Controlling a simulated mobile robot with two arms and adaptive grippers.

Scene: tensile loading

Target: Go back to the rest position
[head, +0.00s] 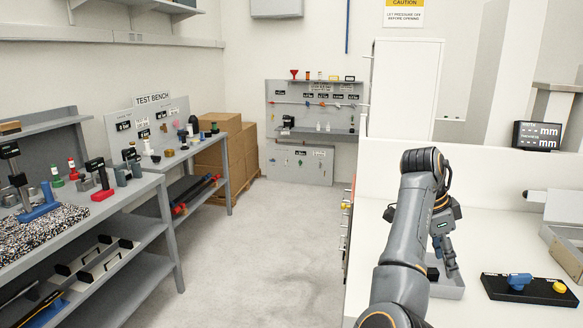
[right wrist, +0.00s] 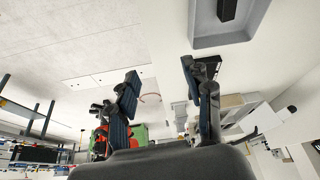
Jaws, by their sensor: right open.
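My right arm reaches forward from the bottom of the head view over the white counter (head: 390,185). Its gripper (head: 447,254) hangs at the near side of a grey tray (head: 449,292), partly covering it. In the right wrist view my right gripper (right wrist: 160,72) has its two fingers wide apart, with nothing between them. The tray (right wrist: 245,32) shows at the top right there, apart from the fingers, with a dark block (right wrist: 227,10) inside. My left gripper is in neither view.
A black control box (head: 528,290) with a blue knob and yellow button lies right of the tray. A display (head: 537,136) stands behind. Workbenches with tools (head: 100,215) line the left; cardboard boxes (head: 222,150) stand at the back. The floor (head: 275,240) between is clear.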

